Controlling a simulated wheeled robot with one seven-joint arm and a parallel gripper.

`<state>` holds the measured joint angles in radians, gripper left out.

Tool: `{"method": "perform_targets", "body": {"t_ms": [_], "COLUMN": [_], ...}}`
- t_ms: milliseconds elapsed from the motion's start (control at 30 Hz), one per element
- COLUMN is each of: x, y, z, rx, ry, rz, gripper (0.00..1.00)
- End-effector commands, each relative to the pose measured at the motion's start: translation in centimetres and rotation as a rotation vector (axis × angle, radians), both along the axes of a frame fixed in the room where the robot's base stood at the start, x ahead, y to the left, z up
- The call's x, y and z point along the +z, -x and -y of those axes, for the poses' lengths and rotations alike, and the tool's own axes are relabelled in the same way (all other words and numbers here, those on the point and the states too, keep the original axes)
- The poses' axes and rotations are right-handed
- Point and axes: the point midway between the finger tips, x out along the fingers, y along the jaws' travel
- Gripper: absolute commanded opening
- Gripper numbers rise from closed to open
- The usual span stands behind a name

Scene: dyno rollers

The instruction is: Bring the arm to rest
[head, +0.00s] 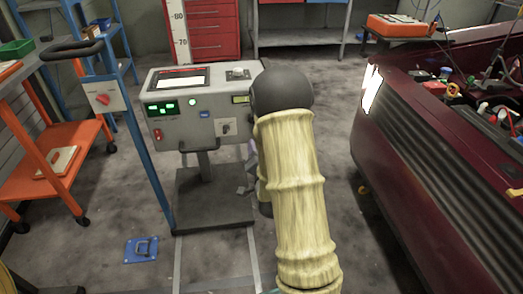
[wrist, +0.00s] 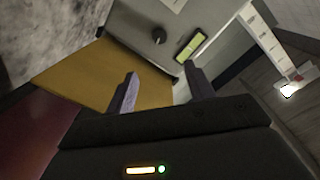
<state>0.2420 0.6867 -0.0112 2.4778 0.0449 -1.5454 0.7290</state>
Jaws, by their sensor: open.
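My arm, in a pale yellow sleeve with a dark joint at its top, reaches forward in the middle of the head view. It hides most of my gripper there. In the wrist view my gripper (wrist: 160,95) shows two grey fingers spread apart with nothing between them. Beyond the fingers are a grey panel with a black knob (wrist: 159,37) and a lit yellow-green display (wrist: 190,45). The grey control console (head: 200,120) stands on a pedestal just left of my arm in the head view. I cannot tell the exact gap between fingers and console.
A dark red car (head: 425,190) with its bonnet open stands on the right. An orange cart (head: 60,165) is on the left, beside a blue post frame (head: 140,150). A blue plate (head: 141,250) lies on the floor. Red drawers (head: 213,30) stand behind.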

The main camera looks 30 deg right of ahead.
Motion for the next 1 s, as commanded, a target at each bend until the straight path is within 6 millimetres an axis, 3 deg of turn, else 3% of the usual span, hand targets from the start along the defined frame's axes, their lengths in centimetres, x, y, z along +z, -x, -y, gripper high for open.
{"method": "perform_targets", "body": {"t_ms": [667, 1000], "x": [0.1, -1.1], "y": [0.1, 1.2], "z": [-0.4, -4.2], "rx": [0.008, 0.122], "ry": [0.008, 0.091], "rz": [-0.029, -0.372], "gripper": [0.53, 0.53]}}
